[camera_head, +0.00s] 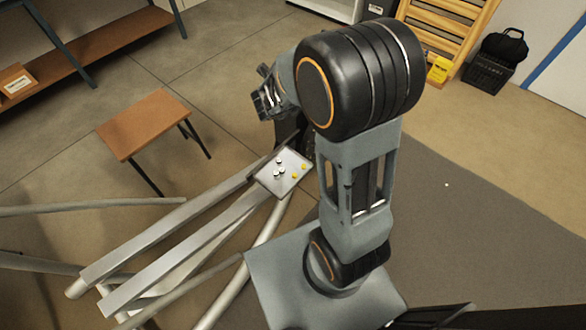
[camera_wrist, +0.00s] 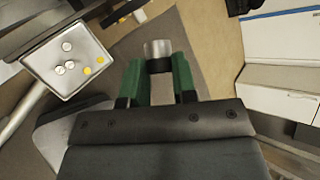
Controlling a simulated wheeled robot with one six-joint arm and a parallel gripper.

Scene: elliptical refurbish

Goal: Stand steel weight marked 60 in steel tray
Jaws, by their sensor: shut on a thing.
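My gripper (camera_wrist: 158,85) has green fingers in the wrist view and is shut on a silver steel cylinder (camera_wrist: 158,50), which sticks out past the fingertips. No mark on it can be read. The steel tray (camera_wrist: 88,48) is to the left of the gripper in the wrist view, apart from the held cylinder. It also shows in the head view (camera_head: 291,158), left of my arm. In it are several small pieces: pale metal ones (camera_wrist: 66,46) and yellow ones (camera_wrist: 87,70). Their marks are too small to read. In the head view my arm hides the fingers and held weight.
Grey metal beams (camera_head: 170,240) run close beside the tray at lower left. A small brown-topped table (camera_head: 145,122) stands beyond them. A wooden rack (camera_head: 450,35) and a black crate (camera_head: 488,74) stand at the back right. The grey floor mat (camera_head: 470,220) on the right looks mostly clear.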

